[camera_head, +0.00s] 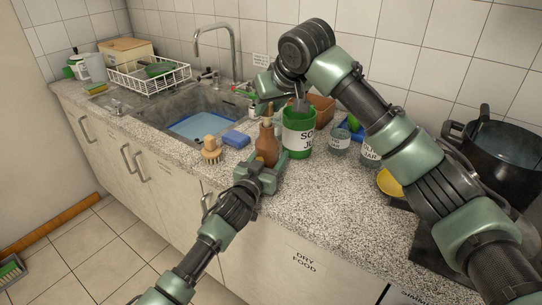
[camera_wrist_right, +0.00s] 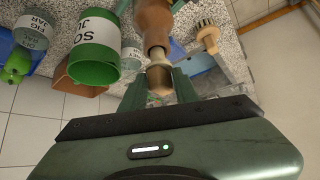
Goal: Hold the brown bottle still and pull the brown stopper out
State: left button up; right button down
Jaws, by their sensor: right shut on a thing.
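The brown bottle (camera_head: 267,146) stands upright on the counter near its front edge. Its body also shows at the top of the right wrist view (camera_wrist_right: 153,20). The brown stopper (camera_wrist_right: 158,76) is at the bottle's mouth, in line with the neck; I cannot tell how deep it sits. My right gripper (camera_wrist_right: 160,88) is shut on the stopper, one finger on each side; in the head view it comes from above. My left gripper (camera_head: 264,172) is low at the bottle's front, its fingers beside the body. Whether they press on it is unclear.
A green labelled jar (camera_head: 299,140) stands close right of the bottle, with glass jars (camera_head: 340,139) beyond. A wooden brush (camera_head: 211,150) and blue sponge (camera_head: 236,139) lie left. The sink (camera_head: 165,122) is behind left; a black pot (camera_head: 505,150) is far right.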

jog(key=shift+r, duration=2)
pick_arm(q)
jog(key=o, duration=1.7)
jog(key=shift+c, duration=0.2)
jog(key=shift+a, duration=0.1)
jog(key=v, duration=1.2)
jog(key=shift+f, duration=0.1)
pick_arm(e)
jog(key=shift+f, duration=0.1)
